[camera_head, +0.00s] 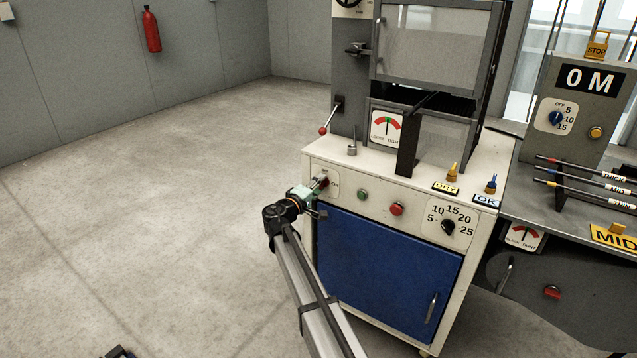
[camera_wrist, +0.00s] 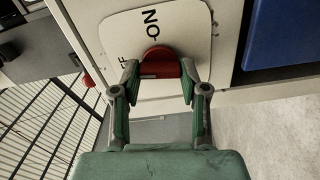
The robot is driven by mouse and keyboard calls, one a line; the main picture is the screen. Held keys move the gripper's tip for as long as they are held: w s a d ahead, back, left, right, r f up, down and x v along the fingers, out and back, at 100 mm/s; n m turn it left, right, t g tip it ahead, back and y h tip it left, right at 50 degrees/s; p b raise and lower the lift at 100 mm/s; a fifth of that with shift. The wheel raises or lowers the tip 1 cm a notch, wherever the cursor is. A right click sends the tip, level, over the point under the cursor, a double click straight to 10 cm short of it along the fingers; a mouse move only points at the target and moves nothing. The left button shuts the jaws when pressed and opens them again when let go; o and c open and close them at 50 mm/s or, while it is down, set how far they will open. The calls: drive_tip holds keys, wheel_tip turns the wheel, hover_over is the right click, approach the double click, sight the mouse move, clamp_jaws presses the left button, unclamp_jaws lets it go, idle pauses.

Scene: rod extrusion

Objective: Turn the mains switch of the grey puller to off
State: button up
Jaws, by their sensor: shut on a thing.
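The mains switch is a red knob (camera_wrist: 158,62) on a white plate (camera_wrist: 120,32) marked ON, with an OFF label partly hidden by a finger in the wrist view. In the head view the red knob (camera_head: 325,182) sits at the upper left of the front of a white cabinet (camera_head: 378,204) with a grey upper frame. My gripper (camera_wrist: 160,76) is shut on the red knob, one fingertip on each side. In the head view my gripper (camera_head: 317,191) reaches the panel from the lower left. The knob's exact pointing direction is unclear.
A green button (camera_head: 362,195), a red button (camera_head: 397,209) and a numbered black dial (camera_head: 447,227) lie right of the switch. A blue door (camera_head: 385,265) is below. A red-tipped lever (camera_head: 323,130) stands above. Open floor (camera_head: 150,220) lies to the left.

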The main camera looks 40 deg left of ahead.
drive_tip(key=shift+n+p, duration=0.4)
drive_tip(key=shift+n, duration=0.5)
drive_tip(key=o, duration=1.1)
drive_tip(key=shift+w, duration=0.1)
drive_tip(key=shift+o, duration=0.2)
drive_tip(key=s+d, duration=0.1)
drive_tip(key=s, duration=1.1)
drive_tip(key=shift+d, duration=0.15)
